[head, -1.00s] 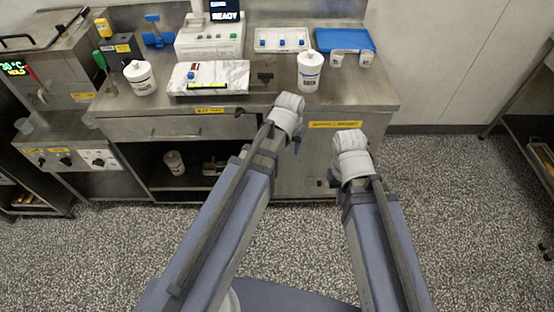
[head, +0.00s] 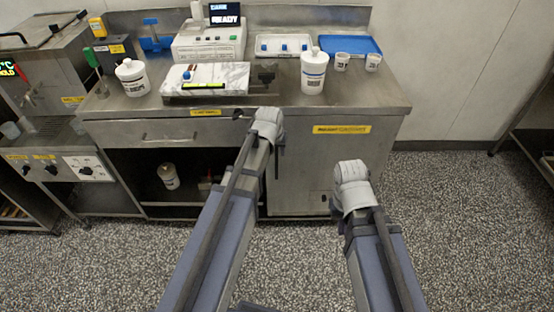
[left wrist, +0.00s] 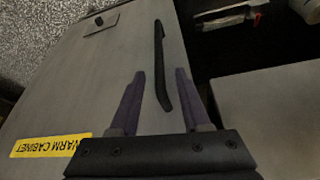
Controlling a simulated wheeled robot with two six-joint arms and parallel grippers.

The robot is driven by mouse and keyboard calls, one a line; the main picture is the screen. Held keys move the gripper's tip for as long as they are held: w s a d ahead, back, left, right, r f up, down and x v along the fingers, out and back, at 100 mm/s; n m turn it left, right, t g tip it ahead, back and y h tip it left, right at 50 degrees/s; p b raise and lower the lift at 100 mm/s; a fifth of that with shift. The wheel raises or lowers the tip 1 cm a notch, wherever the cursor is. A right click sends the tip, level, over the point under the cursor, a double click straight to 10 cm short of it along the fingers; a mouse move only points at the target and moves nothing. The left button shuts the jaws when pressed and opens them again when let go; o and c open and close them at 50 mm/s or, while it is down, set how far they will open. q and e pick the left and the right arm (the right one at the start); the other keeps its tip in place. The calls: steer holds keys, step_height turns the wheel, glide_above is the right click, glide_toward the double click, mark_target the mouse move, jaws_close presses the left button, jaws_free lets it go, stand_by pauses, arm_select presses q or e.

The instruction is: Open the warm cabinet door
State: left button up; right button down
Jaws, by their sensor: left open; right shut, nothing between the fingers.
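The warm cabinet door (head: 310,175) is a flat grey metal panel under the counter's right part, and looks shut. In the left wrist view the door (left wrist: 85,85) carries a yellow WARM CABINET label (left wrist: 48,146) and a dark bar handle (left wrist: 159,50). My left gripper (left wrist: 158,73) is open, its two fingers on either side of the handle's near part in the picture. Contact is not visible. In the head view the left wrist hides its fingers. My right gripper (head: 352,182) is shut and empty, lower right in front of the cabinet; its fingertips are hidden.
A drawer (head: 165,133) and an open dark shelf with a white tub (head: 169,176) are left of the door. The counter (head: 385,101) holds tubs, cups, trays and a READY display. The speckled floor (head: 460,220) at right is clear.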

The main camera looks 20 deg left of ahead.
mark_target(277, 157)
arm_select(q)
steer(key=b+x, duration=0.5)
steer(key=x, duration=0.2)
steer(key=shift+b, duration=0.4)
steer(key=shift+s, duration=0.1)
jaws_close()
stand_by(0.9)
